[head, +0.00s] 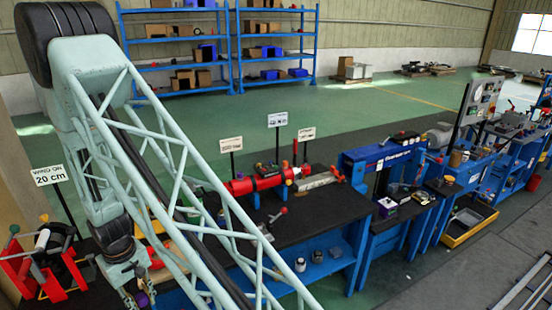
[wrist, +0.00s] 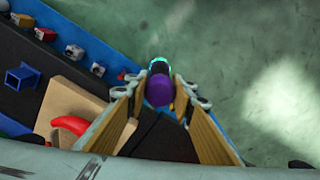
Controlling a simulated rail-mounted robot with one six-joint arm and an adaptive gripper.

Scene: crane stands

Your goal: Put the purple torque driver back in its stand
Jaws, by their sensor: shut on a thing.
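The purple torque driver (wrist: 160,90) is between the tan-padded fingers of my gripper (wrist: 163,84) in the wrist view. I see it nearly end-on, with a dark part and a cyan rim beyond its purple end. My gripper is shut on it. In the head view a small purple patch (head: 142,299) shows by my gripper (head: 132,285) at the lower left, partly hidden by my arm. A small blue square open-topped holder (wrist: 20,77) stands on the dark bench at the left of the wrist view; I cannot tell if it is the driver's stand.
A tan block (wrist: 65,98) with a red curved piece (wrist: 70,125) lies left of my gripper. Several small fittings (wrist: 73,51) line the blue bench edge. Green floor (wrist: 250,70) is to the right. In the head view a red frame (head: 40,265) stands at the far left.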

